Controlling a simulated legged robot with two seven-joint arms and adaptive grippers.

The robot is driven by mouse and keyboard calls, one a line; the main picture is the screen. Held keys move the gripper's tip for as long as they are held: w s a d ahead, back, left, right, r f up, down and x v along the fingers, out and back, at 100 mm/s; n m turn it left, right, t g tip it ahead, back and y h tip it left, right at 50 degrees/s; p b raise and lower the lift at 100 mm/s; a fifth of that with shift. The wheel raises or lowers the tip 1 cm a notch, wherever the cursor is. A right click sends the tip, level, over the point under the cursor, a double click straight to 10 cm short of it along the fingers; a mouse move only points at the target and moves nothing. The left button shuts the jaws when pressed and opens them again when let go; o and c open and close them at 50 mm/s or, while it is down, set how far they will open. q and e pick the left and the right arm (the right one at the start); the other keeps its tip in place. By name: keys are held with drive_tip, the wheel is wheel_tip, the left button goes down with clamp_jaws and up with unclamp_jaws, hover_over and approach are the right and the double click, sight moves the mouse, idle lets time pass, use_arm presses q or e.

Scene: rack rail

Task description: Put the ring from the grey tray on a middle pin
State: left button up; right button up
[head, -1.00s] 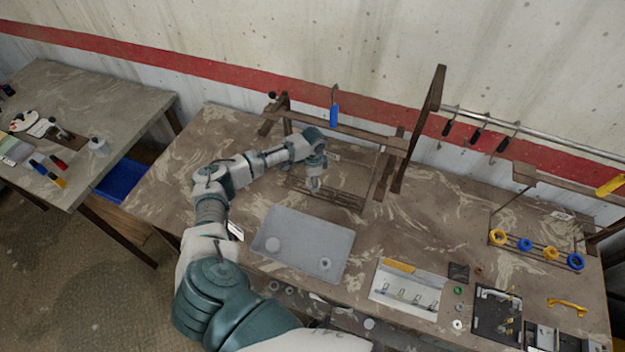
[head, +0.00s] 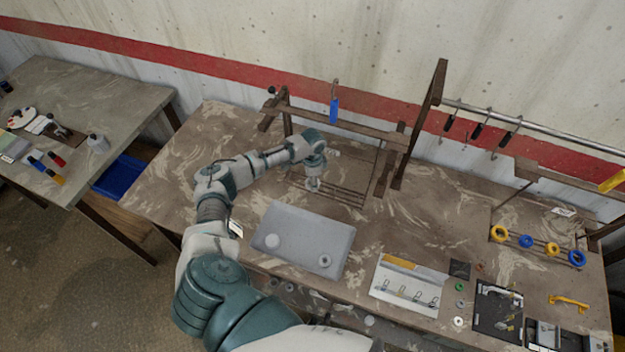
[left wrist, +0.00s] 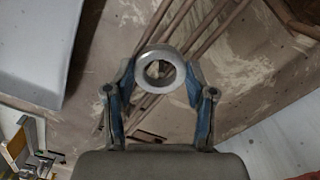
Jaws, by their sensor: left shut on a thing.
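A metallic grey ring (left wrist: 160,69) is held between the two blue-padded fingers of my left gripper (left wrist: 158,74) in the left wrist view. Its hole faces the camera. In the head view my left gripper (head: 313,186) points down over a low rack of thin brown rods (head: 345,196); the ring is too small to make out there. The rods also show behind the ring in the left wrist view (left wrist: 205,35). I cannot tell whether the ring touches a rod. My right gripper is out of view.
A wooden frame (head: 345,127) with a hanging blue-handled tool (head: 334,110) stands behind my left gripper. A white box (head: 410,287) sits right of the tray. Yellow and blue rings (head: 526,241) sit on a rail at the right. Table surface between is mostly clear.

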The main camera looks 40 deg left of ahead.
use_arm(q)
drive_tip(key=o, duration=1.2)
drive_tip(key=shift+o, duration=0.2)
drive_tip(key=shift+r, duration=0.1)
wheel_tip(320, 180, up, 12)
drive_tip(key=shift+a+f, duration=0.1)
drive_tip(key=shift+f, duration=0.15)
